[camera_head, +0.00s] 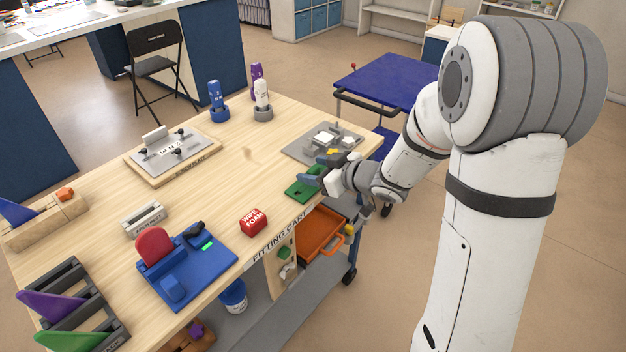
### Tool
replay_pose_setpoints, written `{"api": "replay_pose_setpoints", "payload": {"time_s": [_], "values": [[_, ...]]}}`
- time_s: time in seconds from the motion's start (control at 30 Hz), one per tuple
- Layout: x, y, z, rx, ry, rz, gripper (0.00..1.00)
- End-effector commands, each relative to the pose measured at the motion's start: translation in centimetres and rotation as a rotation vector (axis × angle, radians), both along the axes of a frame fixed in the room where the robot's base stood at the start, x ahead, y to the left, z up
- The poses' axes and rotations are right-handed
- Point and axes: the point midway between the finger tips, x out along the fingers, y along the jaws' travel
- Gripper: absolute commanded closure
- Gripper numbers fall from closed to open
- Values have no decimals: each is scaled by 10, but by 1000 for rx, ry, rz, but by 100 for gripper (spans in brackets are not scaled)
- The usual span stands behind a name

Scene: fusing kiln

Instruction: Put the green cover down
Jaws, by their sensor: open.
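The green cover (298,191), a flat green piece with dark markings, lies on the wooden table (205,205) near its right edge. My gripper (317,171) is open just above and beside the cover's far right end. The fingers and wrist hide part of the cover, and I cannot tell whether a finger touches it. A grey plate fixture (297,151) with several small blocks lies just behind the gripper.
A red wipe foam block (253,221) and a blue fixture (198,274) stand to the left. An orange tray (319,236) is below the table's right edge. A blue-topped cart (388,79) stands behind. The table's middle is clear.

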Motion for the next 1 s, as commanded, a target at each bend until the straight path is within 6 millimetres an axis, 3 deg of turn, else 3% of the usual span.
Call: {"api": "replay_pose_setpoints", "payload": {"time_s": [0.2, 0.47, 1.0], "values": [[15, 20, -11, -1, 1, 1, 44], [16, 22, -11, 0, 0, 1, 44], [16, 22, -11, 0, 0, 2, 88]]}}
